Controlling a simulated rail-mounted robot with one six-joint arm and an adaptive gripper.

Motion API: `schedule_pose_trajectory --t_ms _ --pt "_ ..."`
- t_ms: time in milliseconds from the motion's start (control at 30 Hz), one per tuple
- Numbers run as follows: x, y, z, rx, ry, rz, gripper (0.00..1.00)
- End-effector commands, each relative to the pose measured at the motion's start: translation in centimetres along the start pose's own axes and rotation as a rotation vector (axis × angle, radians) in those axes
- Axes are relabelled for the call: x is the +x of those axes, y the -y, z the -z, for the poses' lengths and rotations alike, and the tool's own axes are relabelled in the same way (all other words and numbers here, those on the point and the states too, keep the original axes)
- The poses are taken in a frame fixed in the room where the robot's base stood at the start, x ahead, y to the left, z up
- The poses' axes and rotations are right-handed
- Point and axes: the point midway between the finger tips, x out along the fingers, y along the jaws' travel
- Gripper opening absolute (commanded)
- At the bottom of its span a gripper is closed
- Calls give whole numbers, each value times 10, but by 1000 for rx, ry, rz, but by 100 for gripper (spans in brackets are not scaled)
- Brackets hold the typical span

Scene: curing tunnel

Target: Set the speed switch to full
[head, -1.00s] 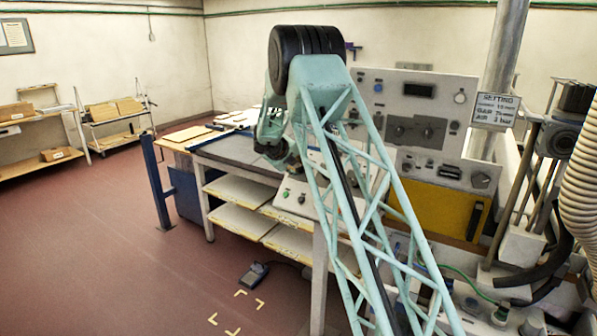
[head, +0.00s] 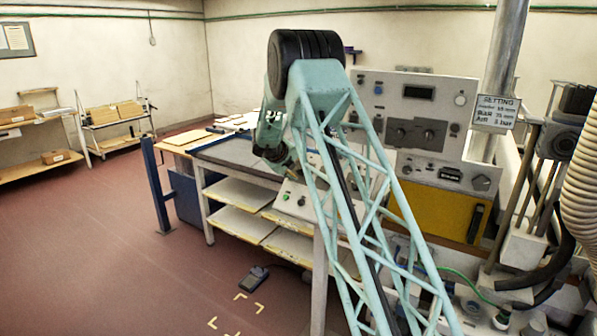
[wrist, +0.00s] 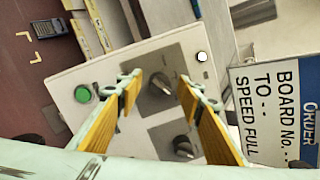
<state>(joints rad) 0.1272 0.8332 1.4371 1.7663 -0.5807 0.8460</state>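A pale control box (wrist: 92,73) fills the middle of the wrist view. It has a green button (wrist: 83,94), a grey rotary knob (wrist: 159,88) on a dark plate and a second knob (wrist: 183,147) below it. Which knob is the speed switch I cannot read. My gripper (wrist: 158,84) is open, its yellow-padded fingers on either side of the first knob in the picture. No contact with the knob is visible. In the head view the box (head: 293,203) stands at the bench front, and my arm hides part of it.
An order card (wrist: 275,110) reading "SPEED FULL" is at the right of the wrist view. A white round button or lamp (wrist: 202,57) is near the box's corner. A grey panel (head: 405,92) with dials stands behind the bench. Open floor (head: 110,240) lies at the left.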

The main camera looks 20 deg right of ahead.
Motion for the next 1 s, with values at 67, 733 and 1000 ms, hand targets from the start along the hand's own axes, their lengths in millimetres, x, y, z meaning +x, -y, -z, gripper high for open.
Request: schedule_pose_trajectory --t_ms 67,733,1000 --pt "0 0 0 0 0 0 34" --pt "-38 0 -1 0 1 0 34" --pt "-72 0 -1 -1 1 -1 34"
